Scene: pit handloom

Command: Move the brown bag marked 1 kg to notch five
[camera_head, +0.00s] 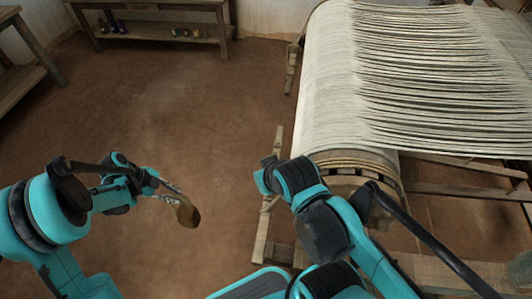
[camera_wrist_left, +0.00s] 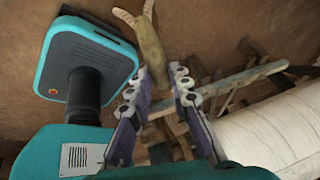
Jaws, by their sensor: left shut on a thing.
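The brown bag (camera_head: 187,214) hangs at the tips of my left gripper (camera_head: 172,189) in the head view, above the bare floor and left of the loom. In the left wrist view the bag (camera_wrist_left: 151,45) is a narrow brown shape between the two fingers of the left gripper (camera_wrist_left: 160,78), with a forked end pointing away. The left gripper is shut on it. Its 1 kg mark cannot be read. My right arm is at the loom's near corner, but its gripper cannot be made out. No numbered notch can be made out.
The loom's warp roller (camera_head: 352,165) and pale threads (camera_head: 420,80) fill the right side. A wooden side rail (camera_head: 267,215) stands at its near left edge. A bench (camera_head: 160,35) with small items is at the back. The brown floor (camera_head: 190,100) between is clear.

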